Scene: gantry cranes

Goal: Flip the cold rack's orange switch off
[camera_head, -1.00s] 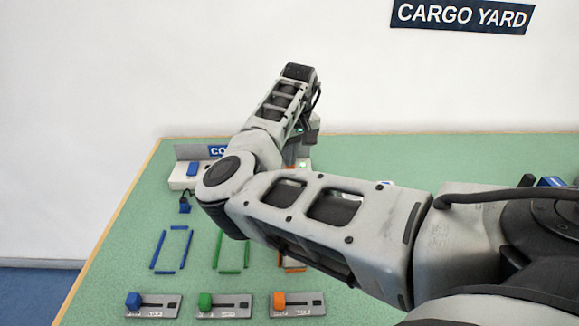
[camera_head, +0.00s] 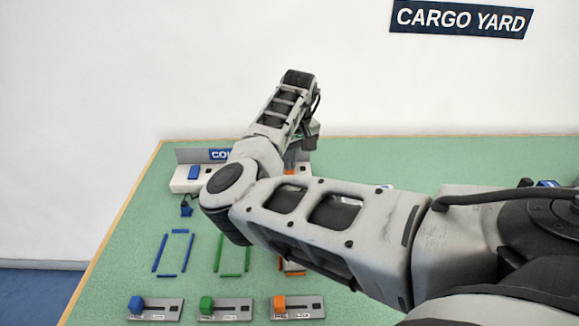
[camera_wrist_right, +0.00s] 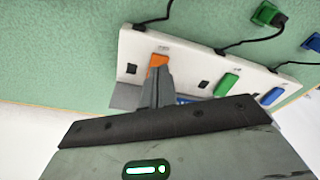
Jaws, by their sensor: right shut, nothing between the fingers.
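The cold rack is a white strip (camera_wrist_right: 195,68) in the right wrist view, with an orange switch (camera_wrist_right: 158,61), a green switch (camera_wrist_right: 226,85) and a blue switch (camera_wrist_right: 271,96). My right gripper (camera_wrist_right: 157,77) is shut and empty, its fingertips at the orange switch, overlapping its lower part in the picture. I cannot tell whether they touch. In the head view my right arm hides most of the rack; its left end (camera_head: 182,183) and blue switch (camera_head: 194,172) show. The right fingers are hidden there. My left gripper is out of view.
Black cables run from the rack to a green plug (camera_wrist_right: 269,15) and a blue plug (camera_wrist_right: 313,42). Blue and green outlines lie on the green table (camera_head: 125,225). Blue, green and orange sliders (camera_head: 279,302) stand along the front edge.

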